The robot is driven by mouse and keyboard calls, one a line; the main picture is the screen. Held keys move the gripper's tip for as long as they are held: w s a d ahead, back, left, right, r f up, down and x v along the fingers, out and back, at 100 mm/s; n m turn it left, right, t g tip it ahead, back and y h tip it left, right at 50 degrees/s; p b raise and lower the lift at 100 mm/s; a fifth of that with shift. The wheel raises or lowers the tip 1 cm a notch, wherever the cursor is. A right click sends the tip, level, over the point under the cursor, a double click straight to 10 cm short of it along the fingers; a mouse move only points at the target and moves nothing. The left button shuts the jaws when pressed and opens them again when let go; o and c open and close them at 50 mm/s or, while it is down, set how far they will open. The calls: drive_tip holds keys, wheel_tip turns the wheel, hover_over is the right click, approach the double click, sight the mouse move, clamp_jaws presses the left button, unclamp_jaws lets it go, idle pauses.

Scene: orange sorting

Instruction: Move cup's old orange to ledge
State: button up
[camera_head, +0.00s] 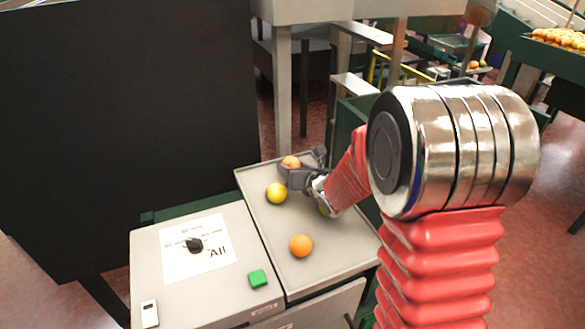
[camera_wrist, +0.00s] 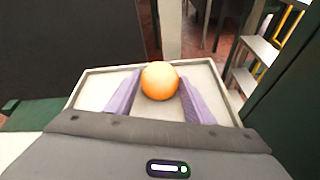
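An orange (camera_head: 290,162) is at the far end of a grey tray-like surface (camera_head: 265,222) in the head view. My gripper (camera_head: 300,176) is around this orange, low over that surface. In the wrist view the orange (camera_wrist: 160,81) sits between the two purple fingertips (camera_wrist: 160,92), with little or no gap at its sides. I cannot tell whether the fingers press on it, or whether it rests on the surface. No cup can be made out, and nothing is marked as a ledge.
A yellow-orange fruit (camera_head: 276,193) lies just nearer than my gripper, and another orange (camera_head: 301,245) nearer still. A yellowish fruit is partly hidden by my arm. Left is a panel with a black knob (camera_head: 194,244) and green button (camera_head: 257,278). A dark board (camera_head: 120,110) stands behind.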

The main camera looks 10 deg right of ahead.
drive_tip(key=o, duration=0.3)
drive_tip(key=shift+o, duration=0.2)
drive_tip(key=shift+s+r, duration=0.1)
drive_tip(key=shift+v, duration=5.95)
